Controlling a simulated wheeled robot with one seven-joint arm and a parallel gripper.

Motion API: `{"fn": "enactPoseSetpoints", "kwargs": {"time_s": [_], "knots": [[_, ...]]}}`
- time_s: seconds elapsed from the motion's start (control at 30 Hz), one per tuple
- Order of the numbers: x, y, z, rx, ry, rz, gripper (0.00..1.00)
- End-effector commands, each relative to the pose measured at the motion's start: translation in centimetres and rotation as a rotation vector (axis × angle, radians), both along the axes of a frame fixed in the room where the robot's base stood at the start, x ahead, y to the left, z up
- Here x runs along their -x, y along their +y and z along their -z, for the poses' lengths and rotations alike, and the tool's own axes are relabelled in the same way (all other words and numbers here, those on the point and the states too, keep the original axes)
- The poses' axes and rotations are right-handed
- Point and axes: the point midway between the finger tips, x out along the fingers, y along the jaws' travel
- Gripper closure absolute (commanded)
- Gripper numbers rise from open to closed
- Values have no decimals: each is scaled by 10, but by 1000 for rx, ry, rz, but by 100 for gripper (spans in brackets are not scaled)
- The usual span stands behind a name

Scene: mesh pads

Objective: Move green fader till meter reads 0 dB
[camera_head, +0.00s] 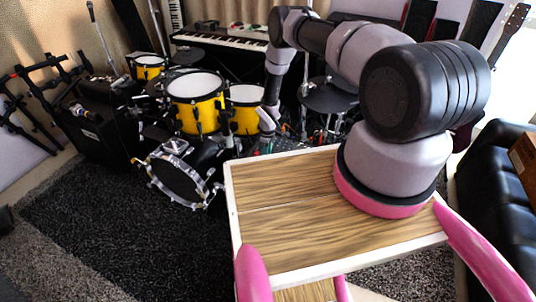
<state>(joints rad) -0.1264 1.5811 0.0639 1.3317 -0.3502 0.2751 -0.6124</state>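My gripper (264,138) hangs at the end of my arm near the middle of the head view, just beyond the far edge of my wooden-topped base. It is small and partly dark, and I cannot tell whether its fingers are open or shut. A dark area with tiny coloured spots (285,134) lies just right of and around the gripper, partly hidden by my arm and base. I cannot make out a green fader or a meter there. I cannot tell whether the gripper touches anything.
A yellow drum kit (195,101) stands left of my gripper. A keyboard (226,37) is behind it, and a black amplifier (99,134) stands at left. A black sofa (497,190) is at right. The dark rug (95,225) has free room at front left.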

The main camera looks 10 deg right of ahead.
Motion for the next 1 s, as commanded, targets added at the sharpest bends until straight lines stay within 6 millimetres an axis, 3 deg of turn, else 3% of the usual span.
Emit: {"fn": "enactPoseSetpoints", "kwargs": {"time_s": [0.3, 0.53, 0.8, 0.83, 0.9, 1.0], "knots": [[-1, -1, 0, 1, 1, 1, 100], [-22, -17, 0, 0, -1, 4, 100], [-24, -18, 0, 0, 1, 0, 100], [-24, -18, 0, 0, 1, 0, 63], [-24, -18, 0, 0, 1, 0, 40], [-24, -18, 0, 1, 1, 0, 40]]}}
